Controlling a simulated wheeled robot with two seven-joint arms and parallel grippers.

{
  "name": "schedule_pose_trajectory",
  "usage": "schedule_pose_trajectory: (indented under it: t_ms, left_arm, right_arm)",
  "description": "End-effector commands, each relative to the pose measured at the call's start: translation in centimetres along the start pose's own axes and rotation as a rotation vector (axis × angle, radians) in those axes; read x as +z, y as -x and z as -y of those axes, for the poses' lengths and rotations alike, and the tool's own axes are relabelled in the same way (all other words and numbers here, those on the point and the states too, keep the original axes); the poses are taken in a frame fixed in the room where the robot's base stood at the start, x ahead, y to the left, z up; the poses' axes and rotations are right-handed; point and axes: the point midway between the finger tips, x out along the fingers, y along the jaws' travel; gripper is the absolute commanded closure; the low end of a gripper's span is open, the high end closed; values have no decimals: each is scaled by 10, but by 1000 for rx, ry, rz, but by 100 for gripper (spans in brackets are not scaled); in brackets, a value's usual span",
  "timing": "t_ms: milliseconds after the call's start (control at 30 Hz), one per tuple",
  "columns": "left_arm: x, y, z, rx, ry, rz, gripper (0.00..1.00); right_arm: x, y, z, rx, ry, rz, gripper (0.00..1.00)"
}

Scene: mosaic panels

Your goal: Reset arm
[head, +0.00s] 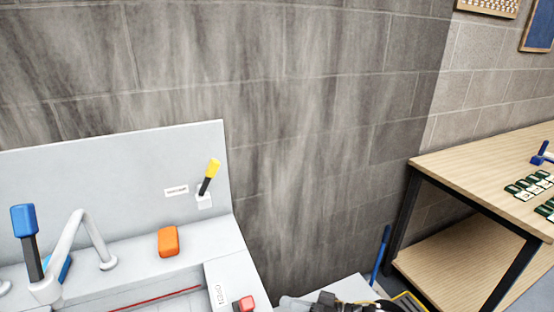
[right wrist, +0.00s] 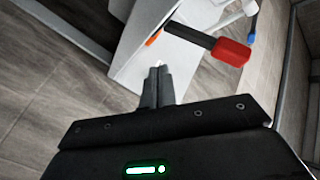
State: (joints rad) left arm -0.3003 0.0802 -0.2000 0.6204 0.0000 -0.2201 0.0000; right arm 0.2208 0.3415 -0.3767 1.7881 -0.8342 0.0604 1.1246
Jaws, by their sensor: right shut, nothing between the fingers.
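My right gripper (head: 330,303) shows only in part at the bottom edge of the head view, beside the right end of the grey panel unit (head: 105,160). In the right wrist view its two fingers (right wrist: 158,72) are together with nothing between them, in front of the unit's pale surface. A lever with a black shaft and red handle (right wrist: 231,52) sticks out there, apart from the fingertips. My left gripper is in neither view.
The unit carries a blue-handled lever (head: 23,222), an orange block (head: 168,241), a yellow-tipped switch (head: 212,169) and a red knob (head: 246,303). A wooden table (head: 470,168) with small green-and-white pieces (head: 525,187) stands at the right. A block wall (head: 310,120) rises behind.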

Motion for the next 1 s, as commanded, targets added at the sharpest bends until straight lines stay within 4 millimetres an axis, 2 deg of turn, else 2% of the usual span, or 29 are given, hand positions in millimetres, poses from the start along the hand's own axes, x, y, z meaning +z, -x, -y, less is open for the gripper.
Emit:
schedule_pose_trajectory:
  t_ms: [67,167,267,300,400,500,700,933,967,1000]
  left_arm:
    - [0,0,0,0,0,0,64]
    - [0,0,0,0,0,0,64]
    - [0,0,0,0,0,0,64]
    - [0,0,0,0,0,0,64]
    - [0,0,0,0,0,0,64]
    - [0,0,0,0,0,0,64]
    - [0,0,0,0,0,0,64]
    - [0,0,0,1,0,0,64]
    - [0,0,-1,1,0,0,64]
    - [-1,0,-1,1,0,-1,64]
  right_arm:
    - [15,8,-11,183,85,-28,100]
    - [32,33,-28,439,167,-12,100]
    - [56,73,-40,688,196,64,100]
    - [67,92,-42,779,193,109,100]
    - [96,139,-38,955,159,240,100]
    - [122,176,-27,1062,110,365,100]
    - [161,228,2,1160,2,564,100]
    - [197,271,43,1187,-124,751,100]
    - [202,273,44,1187,-137,768,100]
    - [209,270,32,1187,-134,769,100]
